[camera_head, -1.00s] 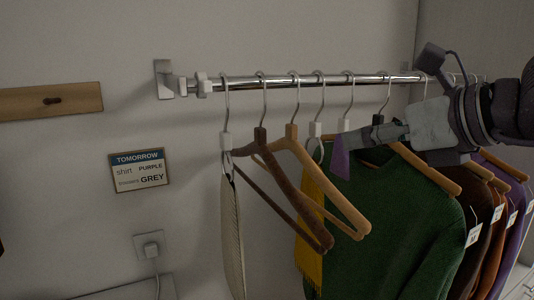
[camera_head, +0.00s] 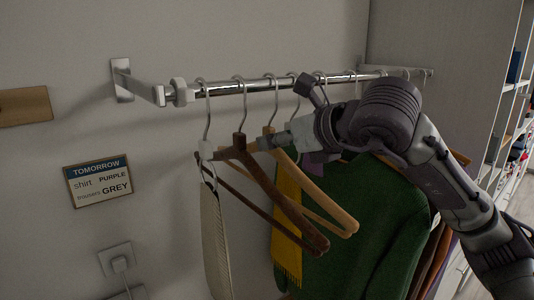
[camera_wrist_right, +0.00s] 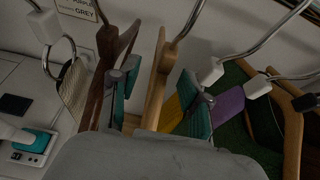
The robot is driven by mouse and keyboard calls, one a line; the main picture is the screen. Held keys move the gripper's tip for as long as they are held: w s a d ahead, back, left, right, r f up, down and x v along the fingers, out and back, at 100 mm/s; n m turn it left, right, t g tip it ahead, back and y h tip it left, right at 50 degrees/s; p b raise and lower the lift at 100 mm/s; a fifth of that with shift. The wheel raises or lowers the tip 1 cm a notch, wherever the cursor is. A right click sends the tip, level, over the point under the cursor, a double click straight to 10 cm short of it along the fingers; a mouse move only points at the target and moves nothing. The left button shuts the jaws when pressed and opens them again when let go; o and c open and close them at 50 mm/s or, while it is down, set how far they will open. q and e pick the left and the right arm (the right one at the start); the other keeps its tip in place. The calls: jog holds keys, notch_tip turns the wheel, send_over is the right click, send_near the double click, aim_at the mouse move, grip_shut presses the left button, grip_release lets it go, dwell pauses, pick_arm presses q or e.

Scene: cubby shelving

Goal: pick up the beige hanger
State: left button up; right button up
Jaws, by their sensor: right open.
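The beige hanger (camera_head: 335,215) is a light wooden hanger hanging from the metal rail, just right of a dark brown hanger (camera_head: 285,208). It also shows in the right wrist view (camera_wrist_right: 157,88). My right gripper (camera_head: 262,144) reaches in from the right at the height of the hanger's neck. In the wrist view its two teal-padded fingers (camera_wrist_right: 163,95) are open, one on each side of the beige hanger. The brown hanger is outside the left finger. I cannot tell whether either finger touches the beige hanger. My left gripper is not in view.
The rail (camera_head: 300,83) carries several hangers close together. A pale striped item (camera_head: 213,240) hangs at the left, a yellow scarf (camera_head: 287,230) and a green sweater (camera_head: 365,225) at the right. A sign (camera_head: 98,187) is on the wall. Shelving stands far right.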

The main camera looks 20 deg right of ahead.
jog(key=x, duration=0.1)
jog(key=p+x, duration=0.2)
jog(key=shift+w+d+f, duration=0.1)
jog(key=shift+w+d, duration=0.05)
jog(key=shift+w, duration=0.15)
jog(key=shift+w+f, duration=0.15)
jog(key=shift+w, duration=0.05)
jog(key=c, duration=0.6)
grip_shut()
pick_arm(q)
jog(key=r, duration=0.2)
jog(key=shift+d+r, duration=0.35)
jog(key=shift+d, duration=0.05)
